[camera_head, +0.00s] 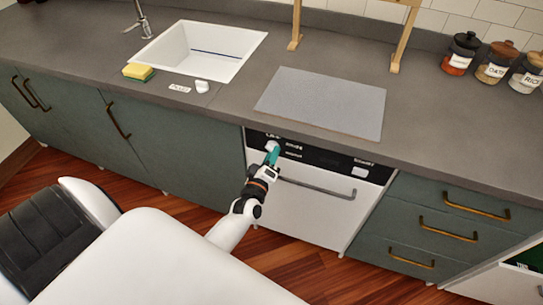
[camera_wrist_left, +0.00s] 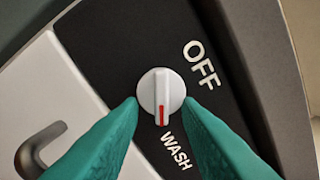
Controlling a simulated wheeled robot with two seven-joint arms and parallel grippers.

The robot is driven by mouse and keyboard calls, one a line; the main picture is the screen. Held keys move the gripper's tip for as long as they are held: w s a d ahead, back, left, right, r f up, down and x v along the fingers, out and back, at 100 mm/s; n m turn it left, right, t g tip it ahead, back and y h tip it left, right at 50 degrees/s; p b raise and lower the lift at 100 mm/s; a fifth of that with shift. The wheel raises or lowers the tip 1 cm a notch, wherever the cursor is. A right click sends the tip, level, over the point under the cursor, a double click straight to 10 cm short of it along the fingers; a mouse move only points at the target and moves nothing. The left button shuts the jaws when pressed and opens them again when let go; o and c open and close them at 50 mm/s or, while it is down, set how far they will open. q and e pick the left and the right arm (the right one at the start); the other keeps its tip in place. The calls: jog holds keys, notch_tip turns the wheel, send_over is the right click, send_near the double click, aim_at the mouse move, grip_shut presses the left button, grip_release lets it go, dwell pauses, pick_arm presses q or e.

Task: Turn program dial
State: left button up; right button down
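The program dial (camera_wrist_left: 161,92) is a round white knob with a raised bar and a red mark. In the left wrist view the mark points down, close to the WASH label (camera_wrist_left: 175,152); the OFF label (camera_wrist_left: 201,63) is at upper right. The dial also shows small on the dishwasher's black panel (camera_head: 326,158) in the head view (camera_head: 272,146). My left gripper (camera_head: 272,153) is at the panel. Its teal fingers (camera_wrist_left: 160,104) stand apart on both sides of the dial, close to its rim; contact is unclear. My right gripper is not in view.
The dishwasher's white door (camera_head: 310,210) has a grey bar handle (camera_head: 318,188) just below the panel. The grey countertop (camera_head: 225,105) overhangs above, with a sink (camera_head: 200,50), sponge (camera_head: 139,72) and jars (camera_head: 495,62). Drawers (camera_head: 440,228) stand at right.

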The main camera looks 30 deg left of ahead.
pick_arm(q)
jog(key=b+v, duration=0.1)
jog(key=v, duration=1.1)
jog(key=s+d+f+m+g+h, duration=0.2)
jog(key=s+f+m+g, duration=0.15)
jog(key=f, duration=0.55)
jog(key=s+d+f+m+g+h, duration=0.1)
jog(key=s+d+f+m+g, duration=0.2)
jog(key=f, duration=0.6)
jog(key=s+d+f+m+g+h, duration=0.2)
jog(key=s+f+m, duration=0.25)
jog(key=f, duration=0.45)
jog(key=s+a+f+m+g, duration=0.1)
jog(key=s+f+m+g, duration=0.2)
jog(key=s+f, duration=0.3)
jog(key=s+f+m+g, duration=0.3)
jog(key=s+f+g, duration=0.2)
jog(key=s, duration=1)
jog(key=shift+s+a+f+y, duration=0.25)
jog(key=shift+a+f+y, duration=0.1)
jog(key=shift+f, duration=0.35)
